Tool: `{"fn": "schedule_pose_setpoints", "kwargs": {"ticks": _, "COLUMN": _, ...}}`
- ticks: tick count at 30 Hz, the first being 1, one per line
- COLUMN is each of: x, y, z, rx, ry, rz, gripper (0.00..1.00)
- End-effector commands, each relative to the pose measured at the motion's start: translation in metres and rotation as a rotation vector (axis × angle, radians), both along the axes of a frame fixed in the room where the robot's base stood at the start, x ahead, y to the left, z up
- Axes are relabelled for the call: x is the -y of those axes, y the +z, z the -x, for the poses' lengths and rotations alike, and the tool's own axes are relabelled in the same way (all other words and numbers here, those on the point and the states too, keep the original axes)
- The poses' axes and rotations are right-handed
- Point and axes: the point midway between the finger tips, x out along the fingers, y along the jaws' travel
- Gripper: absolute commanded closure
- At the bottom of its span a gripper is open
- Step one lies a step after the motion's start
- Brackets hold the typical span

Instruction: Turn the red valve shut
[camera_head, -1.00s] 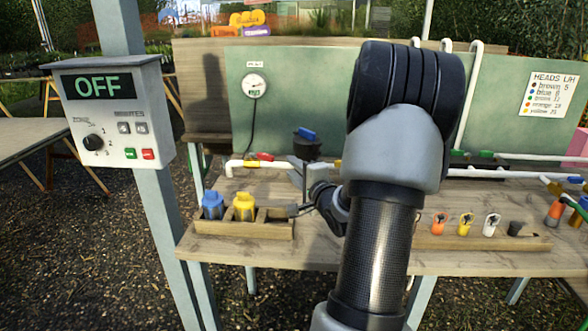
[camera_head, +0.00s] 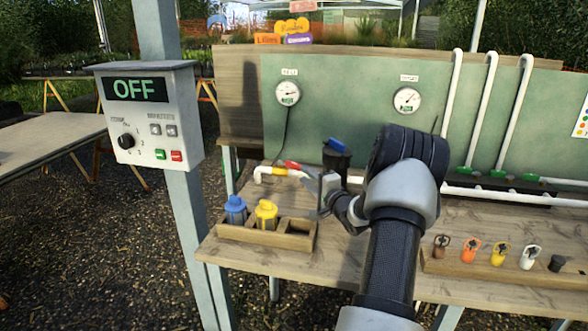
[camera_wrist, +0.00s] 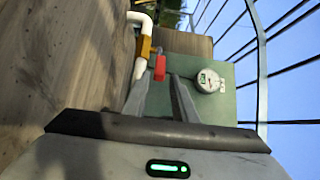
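The red valve handle (camera_head: 293,165) sits on a white pipe with yellow fittings (camera_head: 279,171) at the back left of the bench. In the wrist view the red handle (camera_wrist: 160,68) shows just beyond and between my fingertips, beside an orange-yellow fitting (camera_wrist: 146,47). My gripper (camera_head: 315,186) is in front and to the right of the valve in the head view. In the wrist view my gripper (camera_wrist: 161,87) is open, with a finger on each side and nothing held. I cannot tell whether a fingertip touches the handle.
A black pot with a blue handle (camera_head: 337,146) stands right behind my gripper. A wooden tray (camera_head: 292,240) with blue and yellow parts is at the front left. Two gauges (camera_head: 288,93) hang on the green board. A control box (camera_head: 150,115) reads OFF.

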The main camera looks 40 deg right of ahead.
Motion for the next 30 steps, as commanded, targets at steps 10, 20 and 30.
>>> {"fn": "schedule_pose_setpoints", "kwargs": {"ticks": 10, "x": 0.008, "y": -0.001, "z": -0.068, "rx": 0.001, "ry": 0.001, "rz": 0.001, "gripper": 0.75}}
{"fn": "schedule_pose_setpoints", "kwargs": {"ticks": 20, "x": 0.011, "y": 0.000, "z": -0.087, "rx": -0.001, "ry": 0.000, "rz": 0.000, "gripper": 0.75}}
{"fn": "schedule_pose_setpoints", "kwargs": {"ticks": 30, "x": 0.012, "y": 0.000, "z": -0.087, "rx": -0.001, "ry": -0.001, "rz": 0.000, "gripper": 1.00}}
